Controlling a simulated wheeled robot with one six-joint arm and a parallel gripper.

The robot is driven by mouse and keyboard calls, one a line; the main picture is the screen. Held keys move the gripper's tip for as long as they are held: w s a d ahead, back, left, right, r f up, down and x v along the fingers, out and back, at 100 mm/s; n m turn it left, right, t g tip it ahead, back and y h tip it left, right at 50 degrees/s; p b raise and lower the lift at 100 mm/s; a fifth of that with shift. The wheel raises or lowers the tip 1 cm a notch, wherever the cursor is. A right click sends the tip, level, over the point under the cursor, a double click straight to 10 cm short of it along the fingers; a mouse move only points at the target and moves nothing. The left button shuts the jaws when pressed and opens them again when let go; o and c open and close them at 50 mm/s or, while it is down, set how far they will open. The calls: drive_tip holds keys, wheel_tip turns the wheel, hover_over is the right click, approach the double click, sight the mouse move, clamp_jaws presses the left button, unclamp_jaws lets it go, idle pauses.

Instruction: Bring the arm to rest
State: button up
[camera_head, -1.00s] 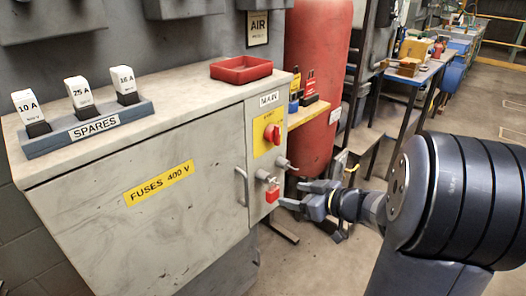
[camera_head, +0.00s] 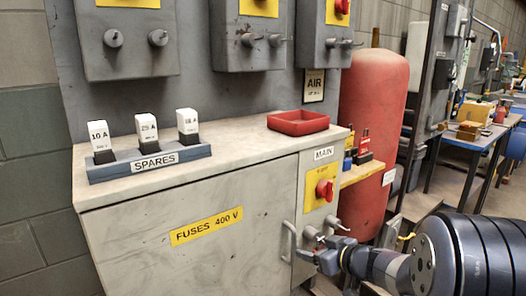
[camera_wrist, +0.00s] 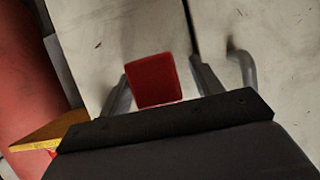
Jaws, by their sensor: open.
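My gripper (camera_head: 313,250) is in front of the grey fuse cabinet's right-hand panel, below the red rotary switch (camera_head: 325,190) marked MAIN. Its jaws are open. In the wrist view a red block-shaped thing (camera_wrist: 153,80), which looks like the red padlock, shows between the two fingers, with a finger on each side. I cannot tell whether the fingers touch it. In the head view the gripper hides it. My arm reaches in from the lower right.
The cabinet's bar handle (camera_head: 291,243) is close left of the gripper. On the cabinet top are a red tray (camera_head: 298,129) and a SPARES rack (camera_head: 110,172) with three fuses. A red tank (camera_head: 378,120) stands behind right. Metal boxes hang above.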

drive_tip(key=shift+b+v, duration=0.35)
drive_tip(key=shift+v, duration=0.55)
drive_tip(key=shift+r, duration=0.15)
drive_tip(key=shift+w+a, duration=0.1)
